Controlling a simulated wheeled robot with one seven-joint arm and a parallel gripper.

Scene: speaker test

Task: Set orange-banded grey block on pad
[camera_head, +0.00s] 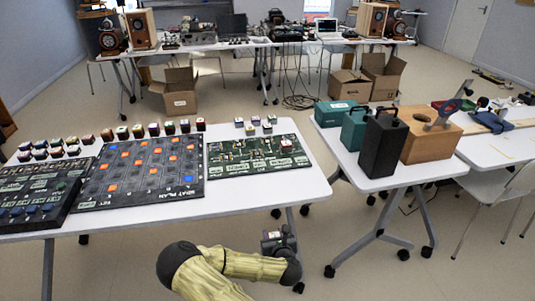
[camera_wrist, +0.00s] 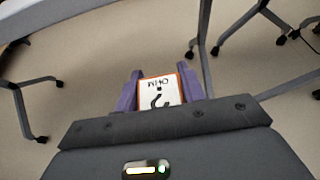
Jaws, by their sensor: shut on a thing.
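My gripper (camera_wrist: 160,88) is shut on a block (camera_wrist: 159,93) in the wrist view. The block has an orange edge and a white top face marked "OHM" and a question mark, upside down in the picture. Its sides are mostly hidden between the purple fingers. In the head view my gripper (camera_head: 277,238) is low, over the floor in front of the near table's right end. A green circuit-patterned board (camera_head: 230,160) lies on that table, with a small white-topped block (camera_head: 286,145) on its right part. I cannot tell which spot is the pad.
The near table (camera_head: 255,185) also holds a dark grid board (camera_head: 140,170), a control panel (camera_head: 35,200) and rows of small blocks (camera_head: 125,132). A right table (camera_head: 400,177) carries a black case (camera_head: 382,145) and a wooden box (camera_head: 430,140). Table legs stand near my gripper.

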